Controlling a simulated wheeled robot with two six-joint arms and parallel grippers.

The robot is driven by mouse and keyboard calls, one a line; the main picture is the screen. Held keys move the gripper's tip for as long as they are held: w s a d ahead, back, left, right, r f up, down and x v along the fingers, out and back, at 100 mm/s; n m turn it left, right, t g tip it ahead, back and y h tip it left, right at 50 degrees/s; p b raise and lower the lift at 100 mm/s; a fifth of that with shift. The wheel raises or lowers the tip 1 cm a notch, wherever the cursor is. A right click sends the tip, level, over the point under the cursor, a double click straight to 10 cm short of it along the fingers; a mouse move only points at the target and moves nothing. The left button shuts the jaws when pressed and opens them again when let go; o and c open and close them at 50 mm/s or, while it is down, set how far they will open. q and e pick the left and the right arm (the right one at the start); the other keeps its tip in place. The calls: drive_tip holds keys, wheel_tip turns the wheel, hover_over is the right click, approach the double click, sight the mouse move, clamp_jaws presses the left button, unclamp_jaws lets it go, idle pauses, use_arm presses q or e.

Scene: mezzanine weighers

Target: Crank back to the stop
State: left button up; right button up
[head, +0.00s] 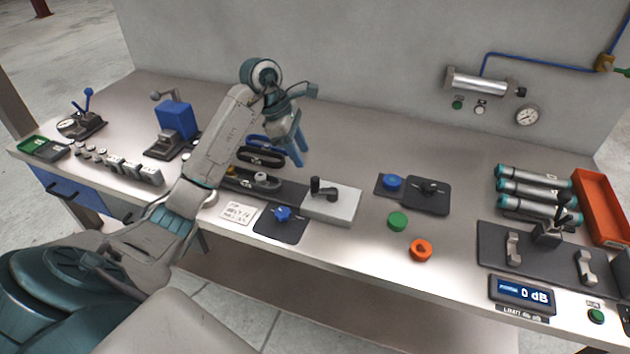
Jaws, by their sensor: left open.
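My left gripper (297,152), with blue fingers pointing down, is open and empty. It hangs behind and a little left of that handle, apart from it. A blue box (177,118) with a grey crank arm (162,94) on its left side stands on a dark base farther left. My left forearm covers part of the bench between the box and the rail. My right gripper is out of view.
Several grey cylinders, a clamp fixture (500,258) and an orange tray (602,205) fill the right. The bench's back middle is clear before the wall.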

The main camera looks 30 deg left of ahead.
sight(314, 179)
use_arm(q)
drive_tip(key=b+x, duration=0.3)
drive_tip(key=x, duration=0.4)
drive_tip(key=shift+b, duration=0.4)
drive_tip(key=shift+x, duration=1)
drive_tip(key=shift+d+f, duration=0.15)
drive_tip(key=shift+f, duration=0.25)
drive_tip(key=shift+w+d+f, duration=0.1)
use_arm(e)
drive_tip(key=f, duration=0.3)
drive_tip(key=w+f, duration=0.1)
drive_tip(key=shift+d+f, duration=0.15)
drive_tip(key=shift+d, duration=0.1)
use_arm(q)
clamp_jaws()
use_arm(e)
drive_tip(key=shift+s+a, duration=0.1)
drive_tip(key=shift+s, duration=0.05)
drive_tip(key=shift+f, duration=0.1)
